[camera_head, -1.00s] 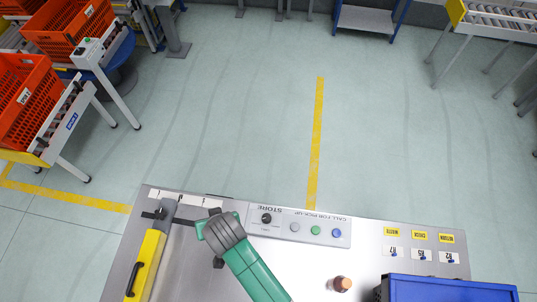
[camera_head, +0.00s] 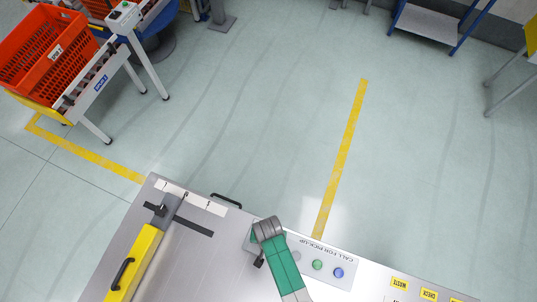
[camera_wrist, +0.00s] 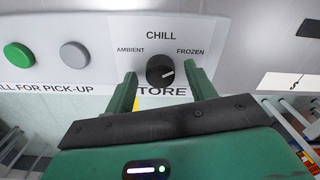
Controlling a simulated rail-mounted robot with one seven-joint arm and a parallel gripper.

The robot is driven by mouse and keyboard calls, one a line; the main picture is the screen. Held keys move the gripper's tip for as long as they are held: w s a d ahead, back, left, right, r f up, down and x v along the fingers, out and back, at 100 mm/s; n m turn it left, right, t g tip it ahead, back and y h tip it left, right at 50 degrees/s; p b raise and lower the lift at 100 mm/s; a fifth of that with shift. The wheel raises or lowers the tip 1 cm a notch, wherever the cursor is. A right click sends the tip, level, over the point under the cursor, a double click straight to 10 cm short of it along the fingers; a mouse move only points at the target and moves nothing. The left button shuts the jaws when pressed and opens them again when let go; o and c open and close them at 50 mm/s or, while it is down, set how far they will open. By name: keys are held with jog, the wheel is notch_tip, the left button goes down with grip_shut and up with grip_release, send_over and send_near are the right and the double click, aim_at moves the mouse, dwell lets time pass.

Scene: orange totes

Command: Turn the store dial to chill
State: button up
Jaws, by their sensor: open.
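The store dial (camera_wrist: 160,70) is a round black knob with a white pointer line in the wrist view. The line points right and slightly up, towards the FROZEN side. CHILL (camera_wrist: 161,35) is printed above the knob, AMBIENT at upper left and FROZEN at upper right. My gripper (camera_wrist: 163,74) is open, with one green finger on each side of the knob. A gap shows between the knob and each finger; how deep the fingertips reach is unclear. In the head view my arm hides the dial.
The call-for-pick-up panel has a green button (camera_head: 317,264), a blue button (camera_head: 338,272) and a grey one (camera_wrist: 74,54). A yellow bar with a black handle (camera_head: 122,273) lies on the bench at left. An orange tote (camera_head: 47,50) stands beyond on a conveyor.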

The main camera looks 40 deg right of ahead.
jog(key=shift+f, duration=0.35)
jog(key=shift+c, duration=0.2)
jog(key=c, duration=0.9)
jog(key=shift+n, duration=0.3)
jog(key=n, duration=0.5)
jog(key=shift+p, duration=0.3)
jog(key=n, duration=0.5)
jog(key=shift+w+n, duration=0.1)
jog(key=shift+n, duration=0.6)
